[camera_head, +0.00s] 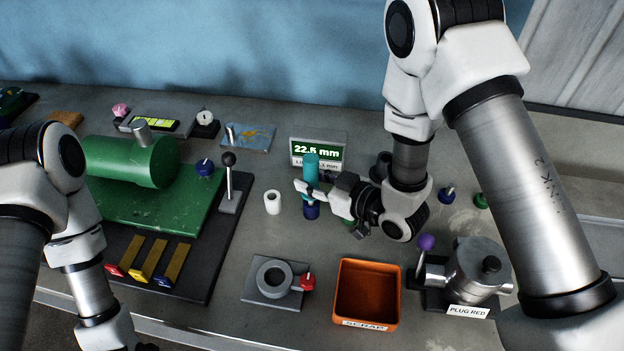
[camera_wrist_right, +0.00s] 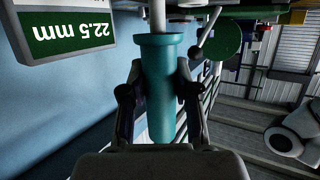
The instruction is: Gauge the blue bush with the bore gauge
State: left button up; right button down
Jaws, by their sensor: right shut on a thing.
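The bore gauge (camera_head: 311,163) is a teal handle; in the right wrist view its flanged teal body (camera_wrist_right: 160,75) shows with a pale rod running on from the flange. My right gripper (camera_head: 314,190) is shut around the handle, one finger on each side, and holds it upright. The blue bush (camera_head: 311,212) stands on the bench directly below the gauge. Whether the rod is inside the bush is hidden. The readout (camera_head: 318,151) behind shows 22.5 mm, also seen in the right wrist view (camera_wrist_right: 68,32). My left arm is at the lower left; its gripper is out of frame.
A white bush (camera_head: 272,203) stands left of the blue one. An orange scrap bin (camera_head: 366,294) and a grey ring fixture (camera_head: 272,281) are in front. A plug station (camera_head: 478,272) is at right. A green machine (camera_head: 130,162) and lever (camera_head: 229,178) are at left.

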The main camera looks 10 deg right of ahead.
aim_at(317, 166)
jog(key=shift+r+p, duration=1.85)
jog(key=shift+r, duration=0.65)
